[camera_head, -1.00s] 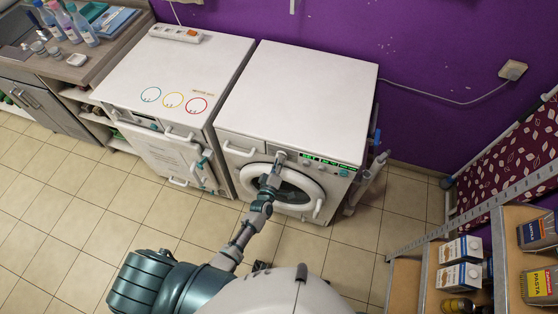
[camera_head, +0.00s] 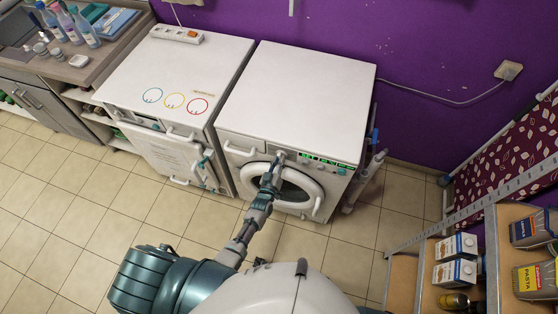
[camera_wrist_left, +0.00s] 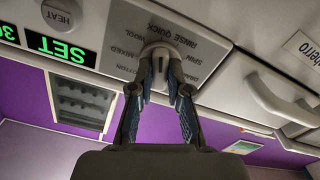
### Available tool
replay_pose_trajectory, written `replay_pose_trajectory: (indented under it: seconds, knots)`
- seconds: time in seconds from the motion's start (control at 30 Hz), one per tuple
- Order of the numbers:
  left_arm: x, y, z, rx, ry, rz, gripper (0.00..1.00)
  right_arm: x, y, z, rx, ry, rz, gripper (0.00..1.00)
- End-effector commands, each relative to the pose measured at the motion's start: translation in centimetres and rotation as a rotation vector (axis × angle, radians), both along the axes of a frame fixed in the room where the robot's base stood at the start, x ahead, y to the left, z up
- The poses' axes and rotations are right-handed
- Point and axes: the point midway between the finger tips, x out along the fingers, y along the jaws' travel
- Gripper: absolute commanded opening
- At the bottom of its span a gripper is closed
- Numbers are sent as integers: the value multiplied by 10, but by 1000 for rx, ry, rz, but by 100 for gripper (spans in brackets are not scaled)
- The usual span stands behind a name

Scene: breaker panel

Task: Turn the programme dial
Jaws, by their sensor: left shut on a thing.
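The programme dial (camera_wrist_left: 158,50) is a pale round knob on the washing machine's front panel, ringed by printed words such as RINSE, QUICK, SPIN and MIXED. My left gripper (camera_wrist_left: 160,75) is shut on the dial, one finger on each side, in the left wrist view. In the head view the left gripper (camera_head: 279,158) reaches the panel of the right-hand white machine (camera_head: 297,92), and the dial is mostly hidden behind it. The green display (camera_head: 324,160) sits right of the dial; in the wrist view it reads SET (camera_wrist_left: 60,48). My right gripper is not in view.
A HEAT knob (camera_wrist_left: 58,14) is near the display. The round door (camera_head: 293,190) is below the panel. A second white machine (camera_head: 178,75) stands left. Shelves with cartons (camera_head: 455,260) are at lower right. The tiled floor (camera_head: 120,210) in front is clear.

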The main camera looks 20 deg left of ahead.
Motion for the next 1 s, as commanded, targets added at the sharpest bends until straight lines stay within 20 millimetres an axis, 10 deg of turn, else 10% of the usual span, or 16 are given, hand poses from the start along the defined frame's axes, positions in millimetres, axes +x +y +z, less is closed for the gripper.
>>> replay_pose_trajectory:
  seconds: [0.53,0.63,1.0]
  knots:
    - [-5,-2,-9,25,20,-5,0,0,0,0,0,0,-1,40]
    - [-4,-1,-9,25,18,-4,39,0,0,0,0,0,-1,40]
    - [-6,0,-4,23,8,-1,42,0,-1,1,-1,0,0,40]
